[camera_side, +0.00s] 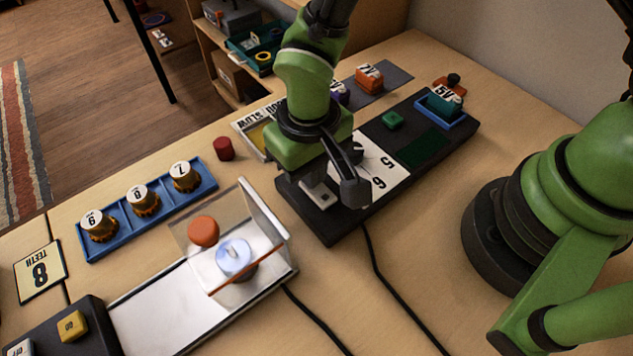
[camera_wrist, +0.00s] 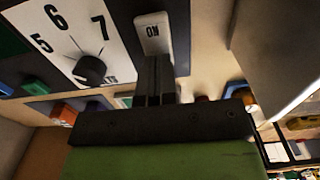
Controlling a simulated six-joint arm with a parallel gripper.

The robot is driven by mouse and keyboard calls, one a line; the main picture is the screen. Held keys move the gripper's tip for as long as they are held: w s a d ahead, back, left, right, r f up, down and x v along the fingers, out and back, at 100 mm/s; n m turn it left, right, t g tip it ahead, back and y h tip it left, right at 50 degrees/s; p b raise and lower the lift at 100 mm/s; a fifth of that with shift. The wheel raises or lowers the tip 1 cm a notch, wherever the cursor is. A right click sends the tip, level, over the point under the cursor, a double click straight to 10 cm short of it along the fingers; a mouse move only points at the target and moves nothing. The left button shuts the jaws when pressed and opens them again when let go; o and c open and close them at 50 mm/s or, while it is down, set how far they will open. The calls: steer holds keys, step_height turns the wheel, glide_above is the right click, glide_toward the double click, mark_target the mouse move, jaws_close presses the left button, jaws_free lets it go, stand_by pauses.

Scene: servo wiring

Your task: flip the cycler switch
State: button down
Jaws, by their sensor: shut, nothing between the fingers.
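A white rocker switch (camera_side: 318,195) sits at the near end of a long black board (camera_side: 328,225). In the wrist view the switch (camera_wrist: 152,32) reads ON. A second white switch (camera_side: 20,348) reads OFF on a black box (camera_side: 95,335) at the lower left, beside a yellow button (camera_side: 72,325). No label shows which is the cycler's. My gripper (camera_side: 355,192) is shut and empty, low over the near end of the long board, close to the ON switch. In the wrist view its fingertips (camera_wrist: 155,60) reach the switch's lower edge; I cannot tell whether they touch it.
A dial on a white numbered plate (camera_side: 378,165) lies just right of my gripper. A clear guard (camera_side: 240,230) stands to the left over a white disc. A blue tray (camera_side: 150,205) holds brass gears. Black cables cross the front table, which is otherwise clear.

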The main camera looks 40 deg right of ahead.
steer(key=shift+r, duration=3.25)
steer(key=shift+r, duration=0.15)
steer(key=s+d+r+m+t+y, duration=0.1)
steer(key=s+d+r+t, duration=0.1)
steer(key=d+r, duration=0.55)
steer(key=s+d+r+m+t+y, duration=0.15)
steer(key=d+r, duration=0.35)
steer(key=r, duration=0.5)
steer(key=s+d+r+m+t, duration=0.1)
steer(key=s+d+r+t, duration=0.1)
steer(key=s, duration=0.5)
steer(key=shift+s+d+t, duration=0.15)
steer(key=shift+d+t, duration=0.7)
steer(key=shift+d, duration=0.1)
